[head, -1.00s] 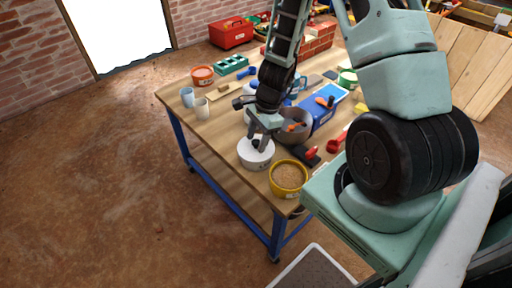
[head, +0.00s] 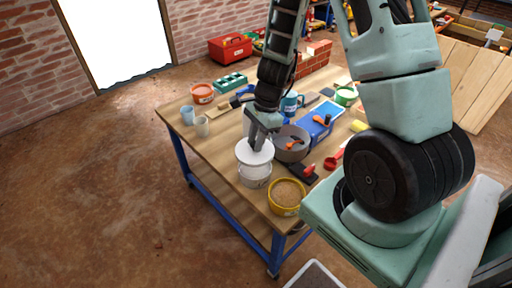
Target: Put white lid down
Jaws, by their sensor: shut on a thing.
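A white lid (head: 254,153) is in the middle of the head view, held from above by my gripper (head: 257,145). The gripper points down and is shut on the lid, its fingertips partly hidden against it. Directly below the lid is a white bucket (head: 255,176) on the wooden workbench (head: 225,146). The lid hides the bucket's rim, and I cannot tell whether the two touch.
A yellow bucket of sandy material (head: 287,194) stands close at the lower right. Bare bench top lies left of the bucket.

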